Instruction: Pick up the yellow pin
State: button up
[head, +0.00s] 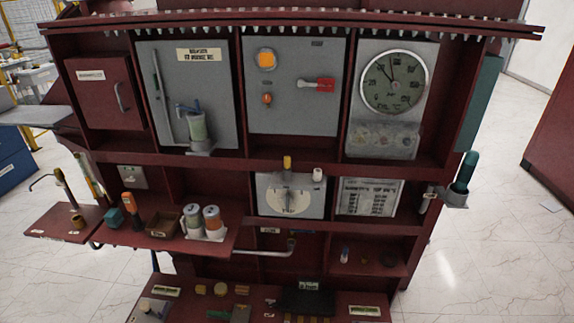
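A small yellow upright piece (287,162), which looks like the yellow pin, stands at the top edge of the grey dial panel (262,200) in the middle of the red cabinet. A short white piece (317,174) stands to its right. Several small yellowish pieces, one of them a block (220,289), lie on the low front shelf; their exact shape is too small to tell. My gripper is not in view.
The red cabinet holds a round gauge (394,82), a red-handled switch (318,84) and a lever panel. A side shelf (160,240) carries cans and a small box. A teal cylinder (465,170) sits in a holder at right. Open floor (500,250) lies at right.

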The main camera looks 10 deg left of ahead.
aim_at(286, 159)
jog(key=i+u, duration=0.15)
jog(key=u, duration=0.25)
jog(key=i+l+u, duration=0.1)
jog(key=u, duration=0.35)
jog(key=i+l+u, duration=0.15)
jog(key=u, duration=0.25)
jog(key=i+l+u, duration=0.2)
jog(key=u, duration=0.2)
jog(key=i+l+u, duration=0.15)
jog(key=u, duration=0.3)
